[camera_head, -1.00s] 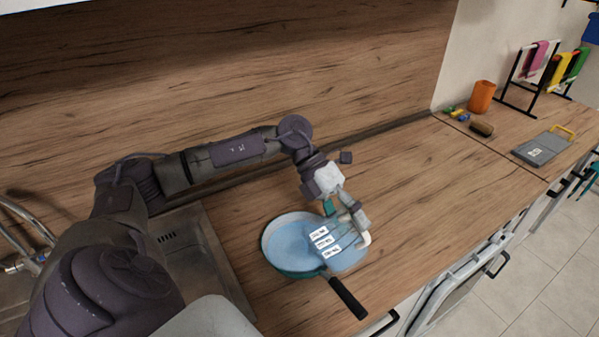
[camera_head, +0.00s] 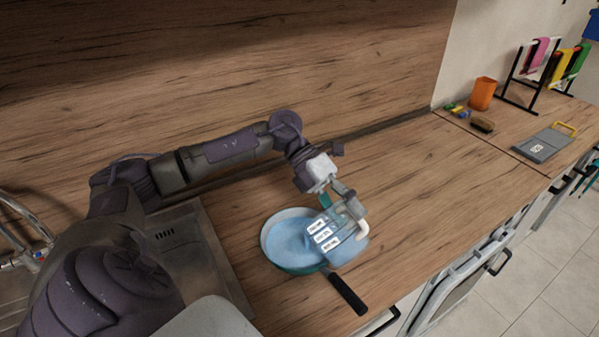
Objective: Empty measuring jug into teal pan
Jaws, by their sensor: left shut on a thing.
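The teal pan (camera_head: 277,256) rests on the wooden worktop, with its black handle pointing toward the front edge. Its inside looks light blue; I cannot tell how much of that is contents. The measuring jug (camera_head: 347,250) is see-through and bluish, with white labels on its side and a pale handle. It is over the right part of the pan and hides part of its rim. Its exact tilt and what is in it are hard to tell. My right gripper is not in view.
A sink (camera_head: 178,238) with a tap is at the left. An orange cup (camera_head: 482,94), a brown brush-like item (camera_head: 482,125), a grey board (camera_head: 544,145) and a cloth rack (camera_head: 525,77) stand at the far right. The worktop right of the pan is clear.

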